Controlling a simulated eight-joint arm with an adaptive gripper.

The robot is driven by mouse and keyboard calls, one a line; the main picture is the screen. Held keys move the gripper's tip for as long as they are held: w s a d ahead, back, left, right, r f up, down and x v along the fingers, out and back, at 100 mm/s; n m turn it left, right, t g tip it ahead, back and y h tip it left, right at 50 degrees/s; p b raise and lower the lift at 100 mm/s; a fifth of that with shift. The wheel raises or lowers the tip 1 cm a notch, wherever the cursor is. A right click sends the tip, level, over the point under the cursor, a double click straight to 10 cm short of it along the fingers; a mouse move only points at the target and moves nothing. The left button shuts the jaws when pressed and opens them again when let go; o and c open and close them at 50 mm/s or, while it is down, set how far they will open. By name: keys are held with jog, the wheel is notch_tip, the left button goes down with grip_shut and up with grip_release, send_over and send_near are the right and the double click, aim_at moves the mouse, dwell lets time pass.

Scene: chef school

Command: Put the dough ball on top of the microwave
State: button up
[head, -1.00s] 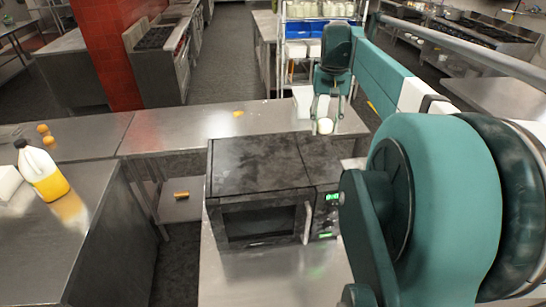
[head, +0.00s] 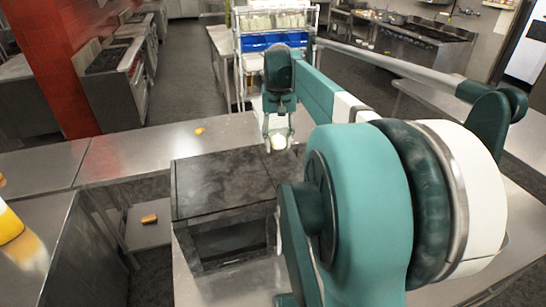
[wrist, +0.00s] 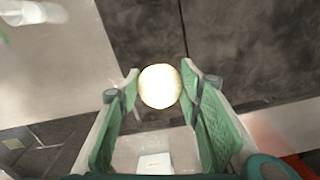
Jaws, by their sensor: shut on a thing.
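The dough ball (wrist: 160,86) is pale and round and sits between the fingertips of my gripper (wrist: 160,90) in the wrist view. In the head view the dough ball (head: 278,142) shows at the tip of my gripper (head: 278,138), which points down. My gripper is shut on it. The microwave (head: 222,185) is dark with a flat, smudged top and stands on a metal counter. The ball appears over or near the far right part of its top; its height above the top is hard to tell. My arm hides the microwave's right side in the head view.
The steel counter (head: 135,152) runs behind and left of the microwave, with a small yellow piece (head: 199,131) on it. An orange-brown item (head: 149,219) lies on a lower shelf. A bottle (head: 8,224) stands at the left edge. The microwave's top looks clear.

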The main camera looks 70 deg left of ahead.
aim_at(278, 138)
jog(key=shift+f, duration=1.25)
jog(key=shift+f, duration=1.85)
jog(key=shift+f, duration=0.2)
jog(key=o, duration=0.9)
jog(key=shift+r, duration=0.25)
notch_tip(278, 138, up, 12)
